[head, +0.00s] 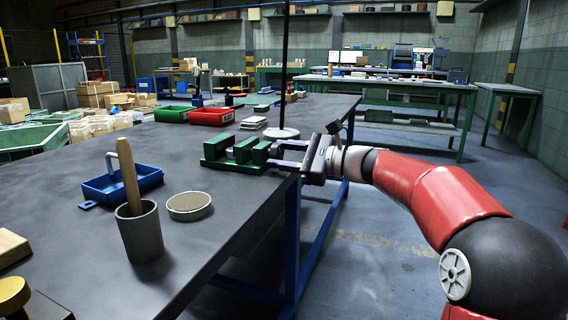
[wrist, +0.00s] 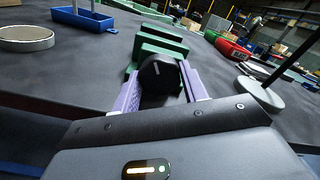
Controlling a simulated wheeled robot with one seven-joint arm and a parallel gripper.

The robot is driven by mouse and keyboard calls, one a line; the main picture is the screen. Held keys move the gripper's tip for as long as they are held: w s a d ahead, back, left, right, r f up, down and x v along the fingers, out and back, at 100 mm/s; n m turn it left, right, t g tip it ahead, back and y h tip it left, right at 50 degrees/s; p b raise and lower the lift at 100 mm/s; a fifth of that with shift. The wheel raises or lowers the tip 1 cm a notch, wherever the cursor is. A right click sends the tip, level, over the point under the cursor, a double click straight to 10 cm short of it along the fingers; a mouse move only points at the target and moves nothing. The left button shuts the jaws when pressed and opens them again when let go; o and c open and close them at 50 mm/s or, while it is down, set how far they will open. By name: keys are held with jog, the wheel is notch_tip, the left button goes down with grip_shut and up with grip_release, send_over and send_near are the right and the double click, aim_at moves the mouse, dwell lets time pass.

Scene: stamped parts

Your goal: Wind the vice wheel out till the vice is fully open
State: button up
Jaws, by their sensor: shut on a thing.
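The green vice (head: 235,153) sits at the right edge of the dark workbench (head: 90,235). In the wrist view the vice (wrist: 160,38) shows its stepped green blocks beyond my fingers. The black vice wheel (wrist: 161,74), with a short pale mark on its face, lies between my two purple fingers. My gripper (wrist: 158,82) is shut on the wheel. In the head view my gripper (head: 277,155) reaches in from the right, and the wheel is hidden there. A gap shows between the vice blocks; how far the jaws stand apart is hard to tell.
A round-based post (head: 282,133) stands close behind the vice. Red (head: 211,117) and green (head: 174,114) bins lie farther back. A blue tray (head: 122,184), a round dish (head: 188,206) and a grey cup (head: 139,233) with a wooden handle stand nearer. Bare bench lies between.

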jog(key=shift+f+n+b, duration=0.1)
jog(key=shift+n+b, duration=0.9)
jog(key=shift+n, duration=0.6)
jog(key=o, duration=1)
